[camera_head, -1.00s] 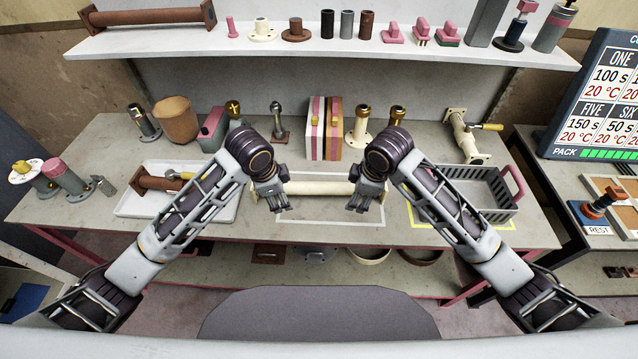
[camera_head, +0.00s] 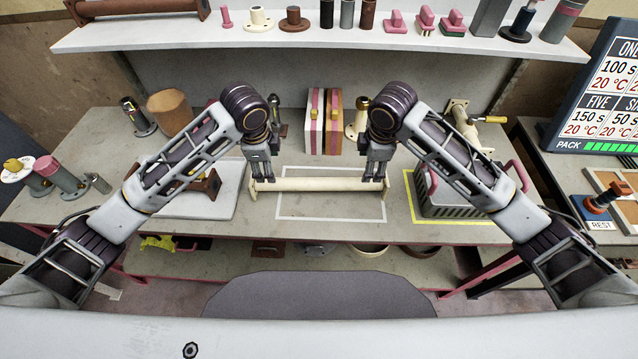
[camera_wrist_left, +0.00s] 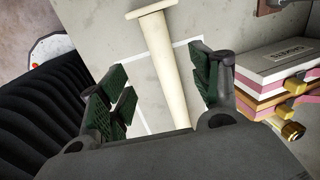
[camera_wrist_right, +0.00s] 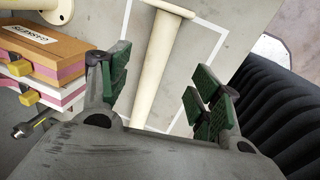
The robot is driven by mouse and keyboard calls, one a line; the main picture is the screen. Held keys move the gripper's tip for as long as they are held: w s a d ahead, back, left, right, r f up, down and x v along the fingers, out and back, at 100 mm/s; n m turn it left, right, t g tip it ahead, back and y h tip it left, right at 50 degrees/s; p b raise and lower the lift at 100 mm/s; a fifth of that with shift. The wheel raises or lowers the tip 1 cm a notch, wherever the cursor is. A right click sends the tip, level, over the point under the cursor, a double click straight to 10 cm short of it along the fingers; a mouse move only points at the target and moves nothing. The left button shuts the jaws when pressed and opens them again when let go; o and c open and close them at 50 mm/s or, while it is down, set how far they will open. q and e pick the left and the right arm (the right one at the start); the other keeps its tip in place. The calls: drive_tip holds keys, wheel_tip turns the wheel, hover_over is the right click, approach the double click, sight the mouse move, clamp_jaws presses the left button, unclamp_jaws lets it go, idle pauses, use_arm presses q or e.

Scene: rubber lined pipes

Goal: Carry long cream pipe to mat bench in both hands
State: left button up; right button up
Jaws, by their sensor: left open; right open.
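The long cream pipe (camera_head: 320,184), with a flange at each end, lies crosswise near the front middle of the bench (camera_head: 400,235), over a white taped rectangle. My left gripper (camera_head: 262,178) is open above the pipe's left end. My right gripper (camera_head: 375,177) is open above its right end. In the left wrist view the pipe (camera_wrist_left: 165,60) runs between the open green-padded fingers. In the right wrist view the pipe (camera_wrist_right: 158,65) also runs between open fingers. Finger contact cannot be told. I cannot tell which surface is the mat bench.
A white tray (camera_head: 205,205) stands left, and a grey crate with pink handles (camera_head: 460,205) stands right. Pink and orange boxes (camera_head: 325,122) stand behind the pipe. A shelf (camera_head: 320,40) with several parts hangs above. A side bench with a REST label (camera_head: 601,225) is at right.

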sight(275, 184)
use_arm(q)
drive_tip(key=shift+f, duration=0.1)
use_arm(e)
drive_tip(key=shift+f, duration=0.1)
use_arm(q)
drive_tip(key=shift+w+f, duration=0.45)
drive_tip(key=shift+f, duration=1.8)
drive_tip(key=shift+w+f, duration=0.45)
drive_tip(key=shift+f, duration=1.75)
drive_tip(key=shift+w+f, duration=0.45)
drive_tip(key=shift+f, duration=1.8)
use_arm(e)
drive_tip(key=shift+w+f, duration=0.45)
drive_tip(key=shift+f, duration=1.8)
drive_tip(key=shift+w+f, duration=0.5)
drive_tip(key=shift+f, duration=1.7)
drive_tip(key=shift+w+f, duration=0.45)
drive_tip(key=shift+f, duration=1.8)
use_arm(q)
clamp_jaws()
use_arm(e)
clamp_jaws()
drive_tip(key=shift+r, duration=0.1)
